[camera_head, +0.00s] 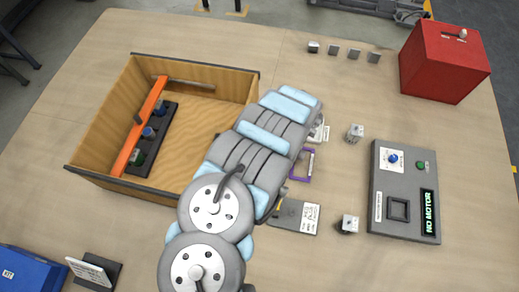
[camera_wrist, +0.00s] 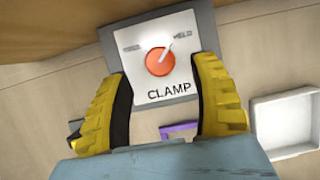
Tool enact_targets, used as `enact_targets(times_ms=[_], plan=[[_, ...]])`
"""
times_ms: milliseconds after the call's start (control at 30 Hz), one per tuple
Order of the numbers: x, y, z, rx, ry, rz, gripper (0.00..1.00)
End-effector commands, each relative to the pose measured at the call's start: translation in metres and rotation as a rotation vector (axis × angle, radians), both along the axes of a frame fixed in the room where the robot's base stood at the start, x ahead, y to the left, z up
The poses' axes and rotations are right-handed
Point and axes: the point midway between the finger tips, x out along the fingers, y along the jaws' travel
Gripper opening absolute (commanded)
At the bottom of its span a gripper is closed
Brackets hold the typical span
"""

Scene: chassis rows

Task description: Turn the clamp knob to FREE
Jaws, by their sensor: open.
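The clamp knob (camera_wrist: 159,62) is a round orange dial with a white pointer, on a white plate marked CLAMP (camera_wrist: 176,91). The pointer leans up and right, toward the right-hand label, which looks like HELD; the left-hand label is blurred. My gripper (camera_wrist: 160,66) is open and empty, with its yellow fingers to the left and right of the knob in the wrist view. Neither finger appears to touch the knob; its height above the plate is hard to tell. In the head view, my arm hides the gripper and the knob.
A wooden box (camera_head: 75,170) with an orange rail (camera_head: 139,128) stands left of my arm. A purple frame (camera_head: 311,166) lies right of it; a white tray (camera_wrist: 254,125) is right in the wrist view. A grey NO MOTOR console (camera_head: 401,228) and red toolbox (camera_head: 440,65) stand farther right.

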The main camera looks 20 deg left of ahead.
Motion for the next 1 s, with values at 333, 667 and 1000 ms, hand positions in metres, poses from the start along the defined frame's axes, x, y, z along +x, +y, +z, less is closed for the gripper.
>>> enact_targets(times_ms=[333, 667, 1000], plan=[[-0.003, 0.011, -0.027, -0.001, 0.001, 0.005, 0.62], [-0.003, 0.016, -0.038, 0.0, 0.0, 0.003, 0.62], [-0.003, 0.016, -0.038, 0.001, 0.0, 0.003, 0.45]])
